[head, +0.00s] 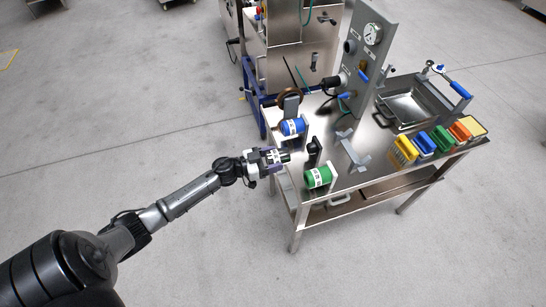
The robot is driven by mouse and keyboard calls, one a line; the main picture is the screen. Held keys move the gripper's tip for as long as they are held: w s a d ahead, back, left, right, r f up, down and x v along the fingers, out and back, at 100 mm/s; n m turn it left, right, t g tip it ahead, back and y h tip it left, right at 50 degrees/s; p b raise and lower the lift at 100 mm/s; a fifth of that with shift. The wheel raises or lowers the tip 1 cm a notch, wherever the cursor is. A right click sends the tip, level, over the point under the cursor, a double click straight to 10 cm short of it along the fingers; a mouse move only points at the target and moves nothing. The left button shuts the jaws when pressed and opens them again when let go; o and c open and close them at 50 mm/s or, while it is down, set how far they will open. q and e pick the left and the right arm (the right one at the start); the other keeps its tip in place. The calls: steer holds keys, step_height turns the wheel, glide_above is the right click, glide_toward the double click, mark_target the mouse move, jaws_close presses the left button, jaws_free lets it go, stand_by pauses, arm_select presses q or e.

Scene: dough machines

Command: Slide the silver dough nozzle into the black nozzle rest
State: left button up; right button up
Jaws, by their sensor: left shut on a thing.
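My left gripper (274,158) reaches in from the left to the near left edge of the steel table. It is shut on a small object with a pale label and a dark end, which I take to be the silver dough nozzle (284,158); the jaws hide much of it. My right gripper is not in view.
A grey bracket (346,142) stands on the steel table (362,177) right of the black piece. A gauge panel (371,60) and a metal tray (409,108) stand behind. Floor left of the table is clear.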

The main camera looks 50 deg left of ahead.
mark_target(308, 149)
arm_select(q)
steer(key=shift+x, duration=1.9)
steer(key=shift+p+x, duration=0.35)
steer(key=shift+x, duration=0.85)
steer(key=shift+w+d, duration=0.25)
steer(key=shift+w, duration=0.15)
steer(key=shift+w, duration=0.1)
steer(key=shift+x, duration=1)
steer(key=shift+w+d, duration=0.1)
steer(key=o, duration=1)
steer(key=shift+o, duration=0.5)
